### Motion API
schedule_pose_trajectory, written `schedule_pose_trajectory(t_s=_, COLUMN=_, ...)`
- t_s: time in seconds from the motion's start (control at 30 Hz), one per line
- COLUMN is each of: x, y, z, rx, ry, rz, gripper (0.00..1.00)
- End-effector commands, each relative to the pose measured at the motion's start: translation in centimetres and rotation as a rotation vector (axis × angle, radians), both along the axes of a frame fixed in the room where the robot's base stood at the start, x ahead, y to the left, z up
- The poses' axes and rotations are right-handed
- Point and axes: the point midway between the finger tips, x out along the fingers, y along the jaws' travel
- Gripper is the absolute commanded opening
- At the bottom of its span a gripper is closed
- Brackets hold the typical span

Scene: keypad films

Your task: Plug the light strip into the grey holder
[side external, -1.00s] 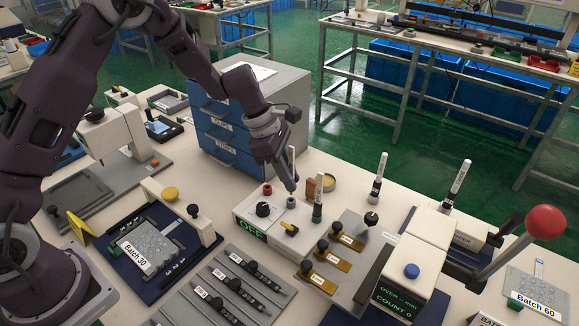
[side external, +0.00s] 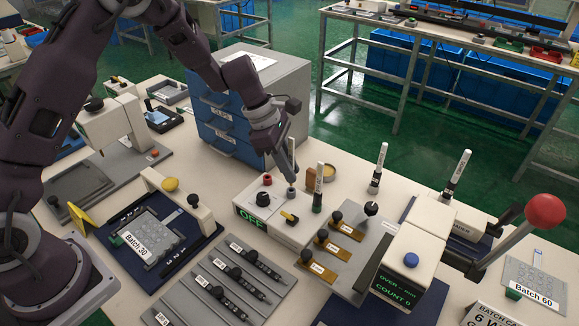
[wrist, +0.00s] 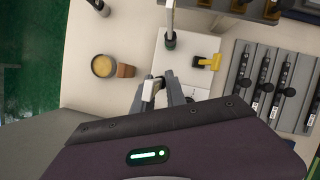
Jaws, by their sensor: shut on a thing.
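My gripper (side external: 290,178) is shut on a white light strip (side external: 291,151), held roughly upright at the control box (side external: 246,213). The fingertips are right above the grey holder (side external: 291,194) on the box top. The strip's lower end is hidden by the fingers, so I cannot tell if it is in the holder. In the wrist view, my gripper (wrist: 160,94) holds the pale strip (wrist: 148,91) over the box's edge. A red holder (side external: 267,181) is empty to the left. A green holder (side external: 317,207) to the right carries another upright strip (side external: 320,176).
The box shows OFF and has a black knob (side external: 263,199) and a yellow switch (side external: 289,217). A wooden block (side external: 311,181) and a round tin (side external: 328,174) stand close behind. Blue drawers (side external: 230,136) rise behind. Two upright strips stand at right, one nearer (side external: 378,168).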

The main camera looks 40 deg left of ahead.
Motion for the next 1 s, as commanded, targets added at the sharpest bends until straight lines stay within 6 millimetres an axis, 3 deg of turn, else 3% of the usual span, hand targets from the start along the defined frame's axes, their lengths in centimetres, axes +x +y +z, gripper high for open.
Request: schedule_pose_trajectory(t_s=1.0, x=0.0, y=0.0, z=-1.3, rx=-0.001, ry=0.001, rz=0.001, gripper=0.0)
